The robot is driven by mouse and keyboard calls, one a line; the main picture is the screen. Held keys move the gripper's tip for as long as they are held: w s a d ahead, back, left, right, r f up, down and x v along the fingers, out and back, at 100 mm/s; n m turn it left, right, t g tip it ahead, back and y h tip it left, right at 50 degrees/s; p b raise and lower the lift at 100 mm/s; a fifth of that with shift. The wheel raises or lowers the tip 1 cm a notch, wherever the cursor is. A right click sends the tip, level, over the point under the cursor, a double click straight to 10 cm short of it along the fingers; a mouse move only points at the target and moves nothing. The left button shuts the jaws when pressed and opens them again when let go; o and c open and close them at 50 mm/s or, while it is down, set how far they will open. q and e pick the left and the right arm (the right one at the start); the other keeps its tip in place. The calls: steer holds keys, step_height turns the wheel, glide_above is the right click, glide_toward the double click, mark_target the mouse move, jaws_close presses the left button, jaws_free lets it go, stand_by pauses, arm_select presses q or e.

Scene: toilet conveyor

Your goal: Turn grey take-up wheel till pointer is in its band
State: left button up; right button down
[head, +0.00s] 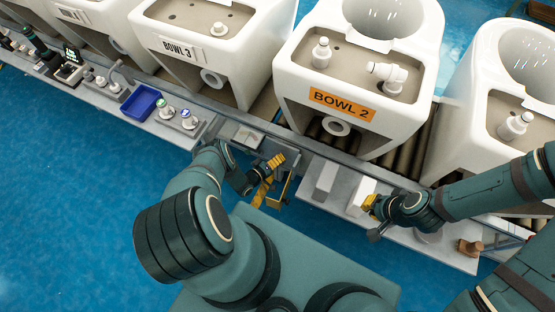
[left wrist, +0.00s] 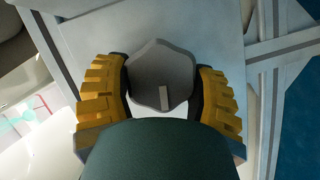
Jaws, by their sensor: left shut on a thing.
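The grey take-up wheel (left wrist: 162,80) is a lobed knob with a pale bar mark near its lower edge in the left wrist view. My left gripper (left wrist: 163,92) has its yellow fingers on both sides of the wheel and is shut on it. In the head view my left gripper (head: 268,178) is at the front of the conveyor frame, and I cannot make out the wheel there. A white panel with red and teal marks (left wrist: 30,118) is partly in view at the left; I cannot read a pointer or band on it. My right gripper (head: 371,204) is beside a white block; its opening is unclear.
White bowl units stand on the rollers, among them BOWL 2 (head: 343,105) and BOWL 3 (head: 181,50). A grey ledge (head: 330,205) runs along the front, with a white block (head: 361,192) on it. A blue tray (head: 142,101) sits further left. The blue floor is clear.

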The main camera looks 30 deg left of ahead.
arm_select(q)
steer(key=o, duration=0.9)
steer(key=v, duration=1.2)
